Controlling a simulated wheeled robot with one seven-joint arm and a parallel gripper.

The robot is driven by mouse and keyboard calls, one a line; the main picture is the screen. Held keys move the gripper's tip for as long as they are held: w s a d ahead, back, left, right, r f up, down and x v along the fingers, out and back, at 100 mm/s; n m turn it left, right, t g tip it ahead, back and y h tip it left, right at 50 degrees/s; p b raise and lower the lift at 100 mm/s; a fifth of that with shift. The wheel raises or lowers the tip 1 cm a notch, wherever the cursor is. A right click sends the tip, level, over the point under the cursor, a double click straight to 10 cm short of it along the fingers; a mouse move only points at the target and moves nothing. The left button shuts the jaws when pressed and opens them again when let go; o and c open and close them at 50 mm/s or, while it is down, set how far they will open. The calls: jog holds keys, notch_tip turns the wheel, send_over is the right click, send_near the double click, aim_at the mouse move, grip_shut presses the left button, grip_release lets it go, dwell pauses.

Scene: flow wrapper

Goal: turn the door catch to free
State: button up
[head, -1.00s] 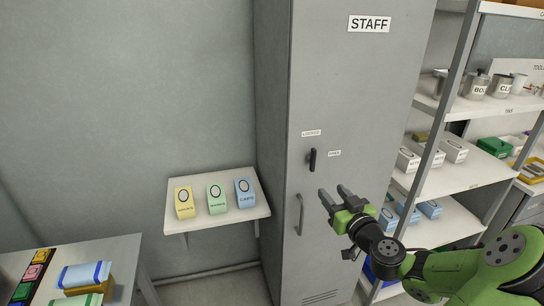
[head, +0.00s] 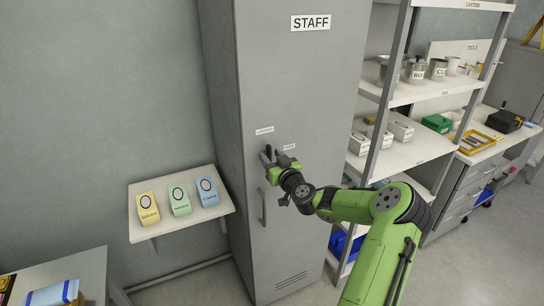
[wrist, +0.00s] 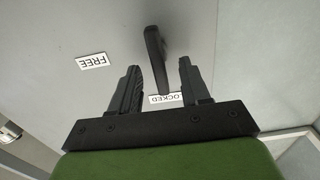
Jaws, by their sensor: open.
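The door catch (wrist: 154,48) is a black lever on the grey locker door (head: 296,75). In the wrist view its end points at the LOCKED label (wrist: 166,98), away from the FREE label (wrist: 92,60). My gripper (head: 272,156) is open at the catch. In the wrist view one finger lies on each side of the lever, with gaps visible on both sides. I cannot tell how deep the fingers reach. In the head view my gripper hides most of the catch; the LOCKED label (head: 264,130) is above it and the FREE label (head: 289,147) to its right.
A vertical door handle (head: 262,207) is below the catch. A wall shelf (head: 184,225) with several small boxes is at left. An open shelf unit (head: 398,160) with boxes and pots stands right of the locker, behind my arm.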

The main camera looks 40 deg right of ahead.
jog(key=shift+s, duration=0.1)
grip_shut()
jog(key=shift+m, duration=0.4)
jog(key=shift+s+d+f+m+p, duration=0.1)
jog(key=shift+d+f+m+p, duration=0.1)
jog(key=shift+m, duration=2.65)
jog(key=shift+s+d+f+m+p, duration=0.1)
jog(key=shift+d+f+m, duration=0.15)
jog(key=shift+m, duration=2.65)
jog(key=shift+d+f+m+p, duration=0.15)
jog(key=shift+d+f+m, duration=0.05)
jog(key=shift+m, duration=2.65)
